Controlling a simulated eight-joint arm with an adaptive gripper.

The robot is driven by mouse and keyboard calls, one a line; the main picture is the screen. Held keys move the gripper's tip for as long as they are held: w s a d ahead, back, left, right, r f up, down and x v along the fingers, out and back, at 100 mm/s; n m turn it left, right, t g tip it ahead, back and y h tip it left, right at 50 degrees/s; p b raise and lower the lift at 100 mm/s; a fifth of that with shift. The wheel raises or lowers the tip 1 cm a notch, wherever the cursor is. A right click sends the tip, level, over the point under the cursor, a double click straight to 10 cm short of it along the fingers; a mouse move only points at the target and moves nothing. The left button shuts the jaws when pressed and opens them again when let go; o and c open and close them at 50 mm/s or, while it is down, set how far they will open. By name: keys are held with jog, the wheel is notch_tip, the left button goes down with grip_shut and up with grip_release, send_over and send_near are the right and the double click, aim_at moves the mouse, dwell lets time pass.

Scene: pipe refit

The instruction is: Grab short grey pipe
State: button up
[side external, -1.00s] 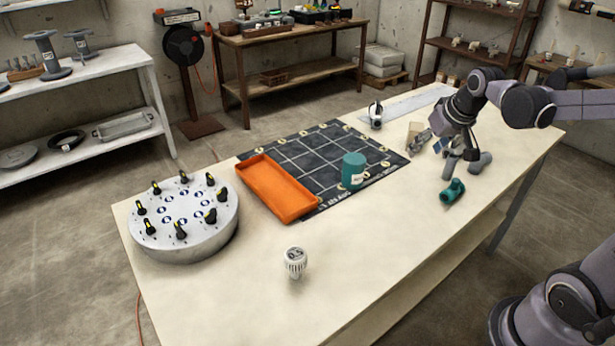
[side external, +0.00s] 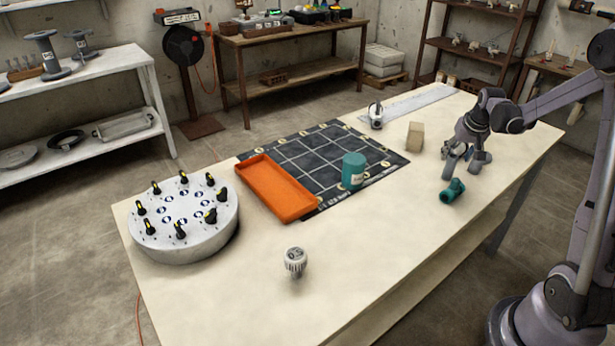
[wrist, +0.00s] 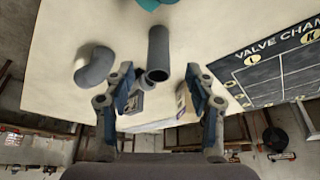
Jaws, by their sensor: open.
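In the wrist view, a short straight grey pipe (wrist: 159,50) lies on the table, its open end toward me. A bent grey elbow pipe (wrist: 95,68) lies to its left. My gripper (wrist: 160,76) is open and empty, its two fingers spread to the left and right of the pipe's line. I cannot tell whether the fingertips are level with the pipe. In the side view, my gripper (side external: 464,165) points down at the table's right part, and it partly hides the grey pipes. A teal fitting (side external: 453,190) lies just in front of it.
A tan block (side external: 415,136) stands left of my gripper. A dark marked mat (side external: 318,152) carries a teal cylinder (side external: 353,170). The table's front right is clear.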

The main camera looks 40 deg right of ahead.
aim_at(450, 165)
jog(key=shift+x, duration=3.35)
jog(key=shift+d, duration=0.15)
jog(key=c, duration=1.1)
